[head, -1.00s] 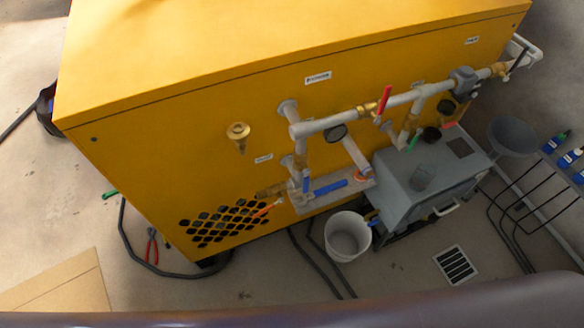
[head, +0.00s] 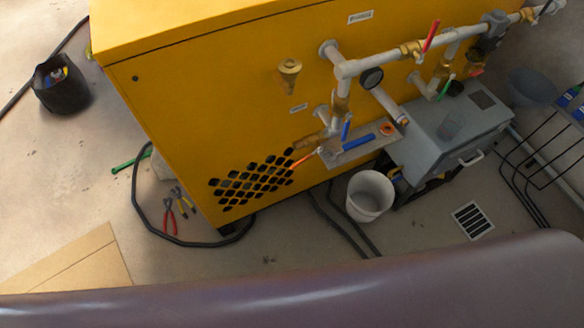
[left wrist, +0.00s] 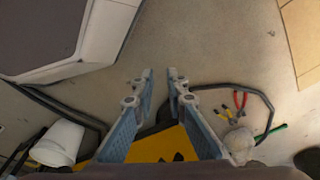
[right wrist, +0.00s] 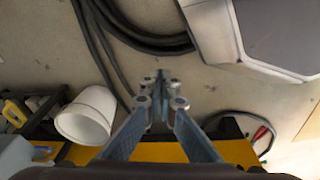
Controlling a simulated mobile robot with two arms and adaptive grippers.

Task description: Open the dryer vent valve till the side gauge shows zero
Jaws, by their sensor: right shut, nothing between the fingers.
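In the head view a yellow cabinet (head: 220,90) carries grey pipes with several valves. A dark round gauge (head: 371,77) sits on the pipework; its reading is too small to tell. The valve handles are red (head: 431,37), green (head: 445,89), blue (head: 346,127) and orange (head: 303,158). I cannot tell which is the dryer vent valve. My left gripper (left wrist: 161,76) is open and empty over the floor in the left wrist view. My right gripper (right wrist: 159,76) is shut and empty in the right wrist view. Neither gripper shows in the head view or touches a valve.
A white bucket (head: 369,194) stands before the cabinet, beside a grey box (head: 452,138). A floor drain (head: 473,220), black hoses, pliers (head: 169,217), a black tool bag (head: 62,85) and cardboard (head: 70,265) lie around. A black wire rack (head: 545,160) is at right.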

